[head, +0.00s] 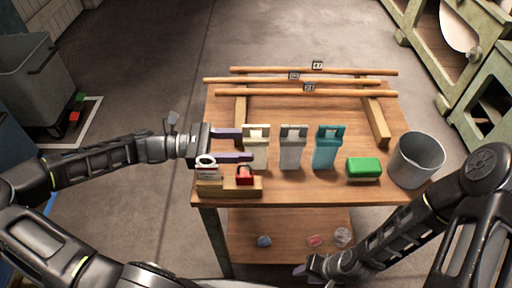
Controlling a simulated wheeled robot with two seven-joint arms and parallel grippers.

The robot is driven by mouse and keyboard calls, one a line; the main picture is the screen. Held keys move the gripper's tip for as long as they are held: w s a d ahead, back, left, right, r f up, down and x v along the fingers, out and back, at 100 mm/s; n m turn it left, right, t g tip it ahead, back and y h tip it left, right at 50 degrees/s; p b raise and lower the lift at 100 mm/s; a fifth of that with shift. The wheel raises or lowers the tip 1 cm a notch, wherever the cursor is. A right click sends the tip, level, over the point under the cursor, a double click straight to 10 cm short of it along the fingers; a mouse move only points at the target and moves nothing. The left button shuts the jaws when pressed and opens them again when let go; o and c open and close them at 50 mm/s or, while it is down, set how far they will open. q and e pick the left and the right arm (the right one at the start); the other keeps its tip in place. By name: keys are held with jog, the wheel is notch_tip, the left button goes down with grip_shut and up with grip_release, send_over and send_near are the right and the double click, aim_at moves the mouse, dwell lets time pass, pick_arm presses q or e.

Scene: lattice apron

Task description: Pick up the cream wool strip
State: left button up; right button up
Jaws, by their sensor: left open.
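The cream wool strip (257,160) stands upright at the left of a row of three strips on the wooden table. A grey strip (292,152) and a teal strip (325,150) stand to its right.
A wooden block (230,189) holding a white ring (206,161) and a red item (244,176) sits just below my left gripper. A green block (363,169) and a grey bucket (415,160) stand at right. Labelled wooden rods (310,71) lie across the back.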

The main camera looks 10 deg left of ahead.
aim_at(259, 146)
pick_arm(q)
jog(key=x, duration=0.4)
dwell(0.5)
grip_shut()
dwell(0.4)
